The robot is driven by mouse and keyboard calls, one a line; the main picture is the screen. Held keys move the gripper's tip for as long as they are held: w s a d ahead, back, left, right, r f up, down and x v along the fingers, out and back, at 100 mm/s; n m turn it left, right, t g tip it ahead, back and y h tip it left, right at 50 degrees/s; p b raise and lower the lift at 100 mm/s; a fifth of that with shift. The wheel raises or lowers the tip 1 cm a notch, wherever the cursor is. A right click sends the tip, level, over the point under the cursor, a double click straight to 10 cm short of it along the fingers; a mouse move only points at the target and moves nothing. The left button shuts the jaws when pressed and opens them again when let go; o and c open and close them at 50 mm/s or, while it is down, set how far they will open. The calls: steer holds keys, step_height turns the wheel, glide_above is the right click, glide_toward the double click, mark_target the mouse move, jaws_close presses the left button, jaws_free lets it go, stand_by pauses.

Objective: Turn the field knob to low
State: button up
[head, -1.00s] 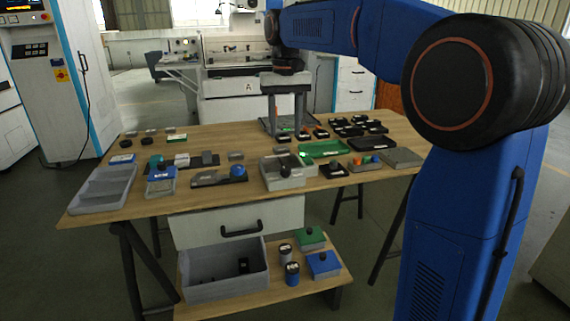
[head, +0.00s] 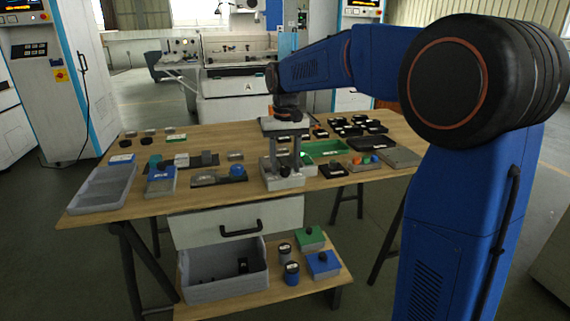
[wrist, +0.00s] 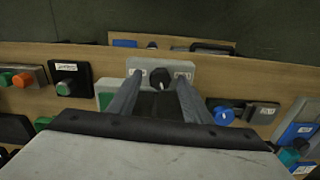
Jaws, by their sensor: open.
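A grey box with a black knob (wrist: 158,77) on it stands at the middle of the table's front edge. In the wrist view the grey box (wrist: 160,63) carries a small pale label on each side of the knob; I cannot read them. The box also shows in the head view (head: 283,183), partly behind my fingers. My gripper (head: 284,162) is open and points down over this box. In the wrist view its two fingers stand on either side of the knob, with a gap between. I cannot tell whether they touch the box. The knob's pointer direction is not clear.
To the left are a blue-knobbed device (head: 238,172) and a grey compartment tray (head: 103,188). To the right are a green tray (head: 325,148) and a black box with a green knob (wrist: 68,79). A grey bin (head: 222,272) stands on the shelf below.

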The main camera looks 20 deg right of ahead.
steer(key=shift+c, duration=0.7)
steer(key=c, duration=0.9)
steer(key=shift+n, duration=2.9)
steer(key=o, duration=1)
steer(key=shift+o, duration=0.2)
